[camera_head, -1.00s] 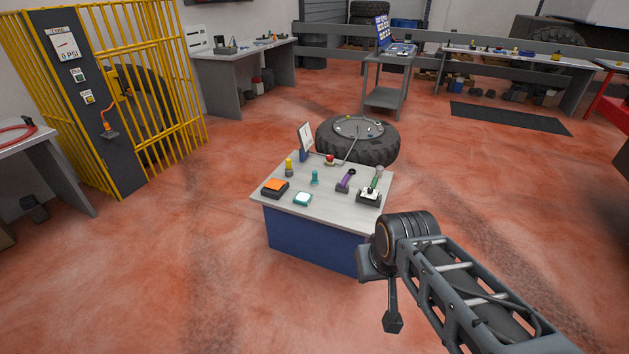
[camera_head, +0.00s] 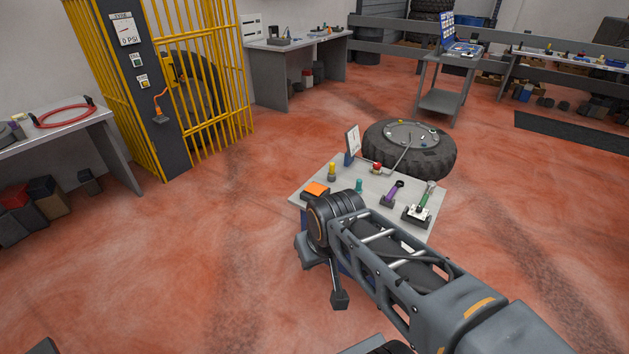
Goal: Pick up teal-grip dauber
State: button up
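A small upright teal-handled piece (camera_head: 359,185), which looks like the teal-grip dauber, stands on the small workbench top (camera_head: 372,180), among other small tools. My arm crosses in front of the bench's near side. The dark end of my arm, with my gripper (camera_head: 339,299), hangs in front of the bench, nearer to me than the teal piece and apart from it. Its fingers are too small and dark to tell open from shut. My arm hides the bench's near left part.
Beside the teal piece stand a yellow-topped piece (camera_head: 332,172), an orange pad (camera_head: 315,189), a red button (camera_head: 377,168), a purple-handled tool (camera_head: 393,193) and a green-handled tool (camera_head: 425,198). A tire (camera_head: 440,160) lies behind the bench. Red floor is clear at left, before the yellow cage (camera_head: 220,95).

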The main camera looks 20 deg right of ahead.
aim_at(359, 183)
jog(key=u, duration=0.2)
jog(key=i, duration=2.1)
jog(key=z, duration=1.5)
jog(key=i, duration=0.55)
jog(key=z, duration=0.6)
